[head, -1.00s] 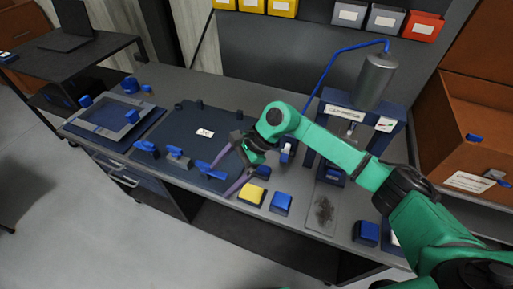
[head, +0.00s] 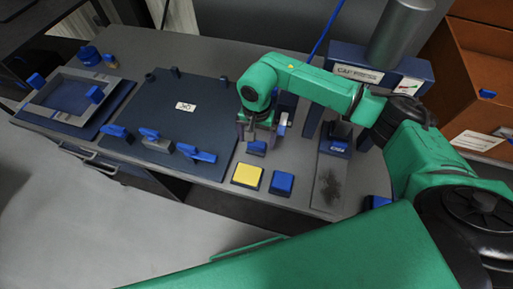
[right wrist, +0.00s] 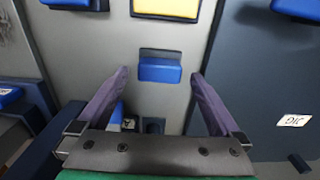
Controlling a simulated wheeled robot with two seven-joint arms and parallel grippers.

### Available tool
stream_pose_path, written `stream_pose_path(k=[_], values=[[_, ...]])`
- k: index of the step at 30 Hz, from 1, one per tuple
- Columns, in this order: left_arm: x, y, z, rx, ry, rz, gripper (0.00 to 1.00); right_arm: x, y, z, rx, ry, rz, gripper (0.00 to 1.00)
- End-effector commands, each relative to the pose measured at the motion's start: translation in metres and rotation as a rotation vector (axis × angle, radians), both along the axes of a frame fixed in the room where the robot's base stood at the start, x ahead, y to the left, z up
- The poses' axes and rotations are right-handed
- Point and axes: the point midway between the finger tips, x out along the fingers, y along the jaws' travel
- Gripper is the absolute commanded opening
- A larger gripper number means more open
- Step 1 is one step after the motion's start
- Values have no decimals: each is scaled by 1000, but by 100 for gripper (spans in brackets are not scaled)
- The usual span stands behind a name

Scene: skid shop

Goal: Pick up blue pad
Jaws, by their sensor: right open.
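A square blue pad (head: 281,183) lies on the grey bench, just right of a yellow pad (head: 247,175). A smaller blue block (head: 256,148) on a grey base stands behind the yellow pad. My right gripper (head: 258,143) points down over this block. In the right wrist view the open purple fingers (right wrist: 160,74) flank the small blue block (right wrist: 160,69), with gaps on both sides and nothing held. The square blue pad (right wrist: 72,3) is cut off at that view's top left, beside the yellow pad (right wrist: 166,7). My left gripper is out of view.
A dark mat (head: 190,105) with several blue-handled clamps along its front edge lies left of the gripper. A press (head: 372,76) stands behind on the right. A blue-handled frame (head: 62,99) sits at far left. Bare bench surrounds the pads.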

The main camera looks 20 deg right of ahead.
Motion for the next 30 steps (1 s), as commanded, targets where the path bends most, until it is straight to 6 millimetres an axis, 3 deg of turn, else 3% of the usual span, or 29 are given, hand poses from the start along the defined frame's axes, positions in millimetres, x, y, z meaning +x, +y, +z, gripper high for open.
stream_pose_path(k=[1, 3, 10, 15, 16, 17, 25, 30], values=[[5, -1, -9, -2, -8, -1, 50, 0, 0, -17, 0, 4, 1, 100], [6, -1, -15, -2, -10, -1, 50, 0, 0, -28, 0, 2, 0, 100], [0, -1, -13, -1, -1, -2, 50, 0, 0, -28, 1, 1, 0, 100], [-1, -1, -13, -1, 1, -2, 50, 0, 0, -28, 1, 1, 0, 35], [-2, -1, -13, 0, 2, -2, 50, 0, 0, -28, 1, 1, 0, 24], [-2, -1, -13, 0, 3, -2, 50, 0, 0, -28, 1, 1, 0, 20], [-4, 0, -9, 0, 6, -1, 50, 1, 0, -22, 1, -1, 0, 19], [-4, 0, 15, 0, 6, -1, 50, 1, 0, 18, 1, -3, 1, 19]])
